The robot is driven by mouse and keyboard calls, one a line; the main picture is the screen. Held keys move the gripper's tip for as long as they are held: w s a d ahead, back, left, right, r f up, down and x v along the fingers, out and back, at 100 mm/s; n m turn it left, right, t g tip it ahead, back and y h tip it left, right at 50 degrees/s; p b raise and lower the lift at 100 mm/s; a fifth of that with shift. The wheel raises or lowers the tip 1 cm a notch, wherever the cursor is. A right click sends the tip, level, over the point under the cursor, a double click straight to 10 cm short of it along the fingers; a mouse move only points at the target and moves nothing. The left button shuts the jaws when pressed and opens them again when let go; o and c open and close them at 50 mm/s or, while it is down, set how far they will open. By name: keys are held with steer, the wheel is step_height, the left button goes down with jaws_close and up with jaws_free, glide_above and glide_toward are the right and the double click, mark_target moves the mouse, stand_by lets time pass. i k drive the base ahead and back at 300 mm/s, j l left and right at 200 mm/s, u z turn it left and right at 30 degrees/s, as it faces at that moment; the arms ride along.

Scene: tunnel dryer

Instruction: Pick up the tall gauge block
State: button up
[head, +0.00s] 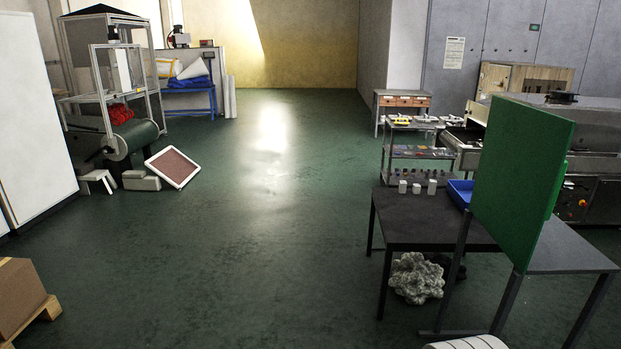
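Three small pale blocks stand upright in a row on a dark table (428,234) at the right in the head view. The right block (432,187) looks slightly taller than the left block (402,187) and the middle block (416,188), and may be the tall gauge block. They are small and far off, so their exact heights are hard to tell.
A green upright panel (520,175) stands at the table's right, partly hiding a blue bin (460,193). A grey fluffy heap (416,278) lies under the table. A cardboard box (18,295) on a pallet stands lower left. The green floor (230,240) between is clear.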

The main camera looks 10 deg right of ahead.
mark_target(432, 188)
steer(key=i+l+u, duration=0.2)
steer(key=i, duration=1.25)
steer(key=i+u, duration=0.1)
steer(key=i, duration=1.35)
steer(key=i+z, duration=0.2)
steer(key=i, duration=0.55)
steer(key=i+j+z, duration=0.2)
steer(key=i, duration=0.5)
steer(key=i+l+z, duration=0.1)
steer(key=i+z, duration=0.6)
steer(key=z, duration=0.2)
steer(key=i+j+z, duration=0.2)
steer(key=i+z, duration=0.15)
steer(key=z, duration=0.15)
steer(key=i+z, duration=0.3)
steer(key=z, duration=0.15)
steer(key=i+j+z, duration=0.1)
steer(key=i+z, duration=0.2)
steer(key=z, duration=0.15)
steer(key=i+j+z, duration=0.25)
steer(key=z, duration=0.15)
steer(key=k+j+u, duration=0.15)
steer(key=u, duration=0.15)
steer(key=k+j+u, duration=0.1)
steer(key=j+u, duration=0.4)
steer(key=u, duration=0.3)
steer(key=j+u, duration=0.2)
steer(key=u, duration=0.3)
steer(key=j+u, duration=0.15)
steer(key=u, duration=0.35)
